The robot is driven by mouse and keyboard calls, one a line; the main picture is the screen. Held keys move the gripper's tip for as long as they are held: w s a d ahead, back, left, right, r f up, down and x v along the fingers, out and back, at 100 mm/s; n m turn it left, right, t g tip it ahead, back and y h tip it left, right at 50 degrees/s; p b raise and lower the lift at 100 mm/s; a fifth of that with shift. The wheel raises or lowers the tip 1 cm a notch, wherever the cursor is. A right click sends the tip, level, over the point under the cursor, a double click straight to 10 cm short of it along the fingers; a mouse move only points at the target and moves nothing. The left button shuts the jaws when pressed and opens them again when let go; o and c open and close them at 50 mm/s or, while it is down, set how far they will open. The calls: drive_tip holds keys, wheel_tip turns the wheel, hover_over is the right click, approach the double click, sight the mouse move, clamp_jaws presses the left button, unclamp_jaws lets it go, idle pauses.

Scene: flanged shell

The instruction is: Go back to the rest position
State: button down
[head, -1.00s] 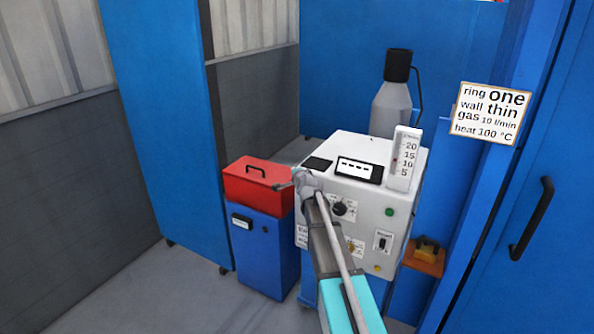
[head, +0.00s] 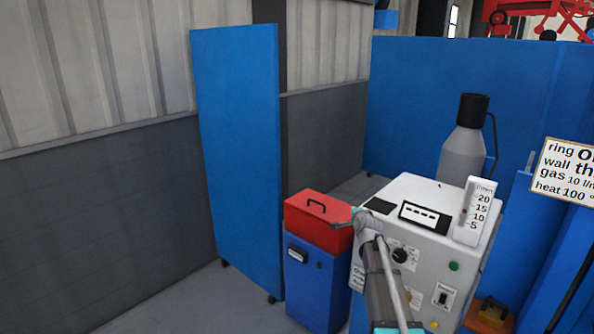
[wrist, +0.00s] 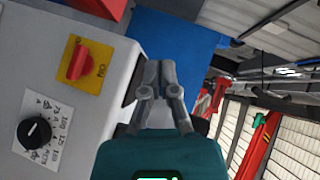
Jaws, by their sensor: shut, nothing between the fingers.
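My gripper (wrist: 157,78) is shut and empty, its two grey fingers together in the wrist view. In the head view my gripper (head: 350,222) is at the near left edge of the white machine (head: 430,209), with my arm reaching in from the bottom. The wrist view shows the machine's front panel (wrist: 60,15) close on the left, with a red switch on a yellow plate (wrist: 80,65) and a black dial (wrist: 34,132). I cannot tell whether the fingers touch the machine.
A blue cabinet (head: 316,280) with a red toolbox (head: 318,222) stands left of the machine. A grey gas cylinder (head: 465,150) stands behind it. A blue screen (head: 238,150) is further left. A sign (head: 568,170) hangs at right. The floor (head: 190,305) at lower left is clear.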

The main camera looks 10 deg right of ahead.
drive_tip(key=s+a+f+n+g+y, duration=0.1)
drive_tip(key=s+a+f+n+g, duration=0.35)
drive_tip(key=s, duration=0.35)
drive_tip(key=s+a+f+n+g+y, duration=0.1)
drive_tip(key=s+a+f+n+g, duration=0.35)
drive_tip(key=s, duration=0.45)
drive_tip(key=s+a+f+n+g, duration=0.1)
drive_tip(key=s+n+g, duration=0.1)
drive_tip(key=s, duration=0.5)
drive_tip(key=s+a+f+n+g, duration=0.2)
drive_tip(key=s, duration=0.4)
drive_tip(key=s+a+f+n+g+h, duration=0.1)
drive_tip(key=s+a+n+g, duration=0.1)
drive_tip(key=s, duration=0.5)
drive_tip(key=shift+s+f+n, duration=0.3)
drive_tip(key=shift+s+f, duration=0.05)
